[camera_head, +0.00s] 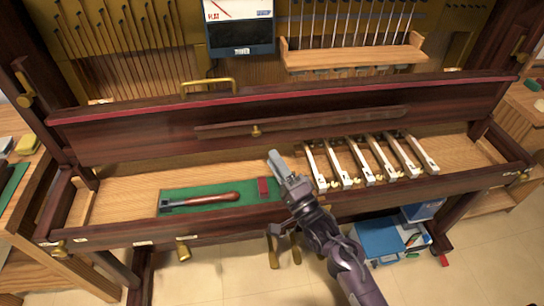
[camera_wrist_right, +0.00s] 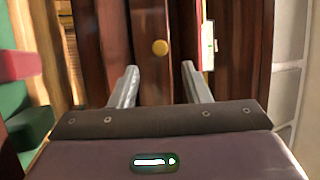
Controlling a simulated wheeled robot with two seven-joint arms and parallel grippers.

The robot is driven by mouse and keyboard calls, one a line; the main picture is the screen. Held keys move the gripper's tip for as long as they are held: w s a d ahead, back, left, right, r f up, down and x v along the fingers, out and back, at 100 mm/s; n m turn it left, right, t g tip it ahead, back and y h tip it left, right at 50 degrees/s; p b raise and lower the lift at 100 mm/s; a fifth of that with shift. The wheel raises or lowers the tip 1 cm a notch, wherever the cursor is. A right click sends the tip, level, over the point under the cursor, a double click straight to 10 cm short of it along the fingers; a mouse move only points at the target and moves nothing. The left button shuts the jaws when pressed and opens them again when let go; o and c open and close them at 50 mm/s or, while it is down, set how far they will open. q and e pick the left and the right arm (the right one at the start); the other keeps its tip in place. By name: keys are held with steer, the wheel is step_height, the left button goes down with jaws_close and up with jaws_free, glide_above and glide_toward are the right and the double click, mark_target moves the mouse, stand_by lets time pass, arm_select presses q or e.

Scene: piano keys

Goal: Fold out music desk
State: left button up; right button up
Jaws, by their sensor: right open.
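The music desk (camera_head: 330,120) is a narrow dark wood strip lying flat against the dark front panel (camera_head: 110,138) of the upright piano. A small round brass knob (camera_head: 256,131) sits on its left half. My right gripper (camera_head: 278,163) is below and slightly right of the knob, apart from it, pointing up at the panel. In the right wrist view the fingers (camera_wrist_right: 160,85) are open and empty, with the brass knob (camera_wrist_right: 160,47) ahead between them on dark wood. My left gripper is not in view.
Several white keys (camera_head: 345,165) stand on the key bed to the right of my gripper. A green tray (camera_head: 250,197) with a wooden-handled tool (camera_head: 200,200) and a red block (camera_head: 263,187) lies to the left. A brass handle (camera_head: 208,84) is on the panel's top edge.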

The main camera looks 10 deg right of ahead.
mark_target(257, 134)
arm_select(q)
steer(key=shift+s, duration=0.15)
arm_select(e)
steer(key=s+a+r+n+g+h+p, duration=0.15)
steer(key=a+r+n+h+p, duration=0.25)
steer(key=n+h+p, duration=0.6)
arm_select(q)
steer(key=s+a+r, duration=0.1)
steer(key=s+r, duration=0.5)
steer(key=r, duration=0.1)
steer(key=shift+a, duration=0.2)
arm_select(e)
steer(key=shift+n+g+y, duration=0.4)
steer(key=shift+n+g, duration=0.05)
steer(key=shift+n, duration=0.15)
steer(key=w, duration=0.7)
steer(key=shift+d+f, duration=0.15)
steer(key=shift+d, duration=0.05)
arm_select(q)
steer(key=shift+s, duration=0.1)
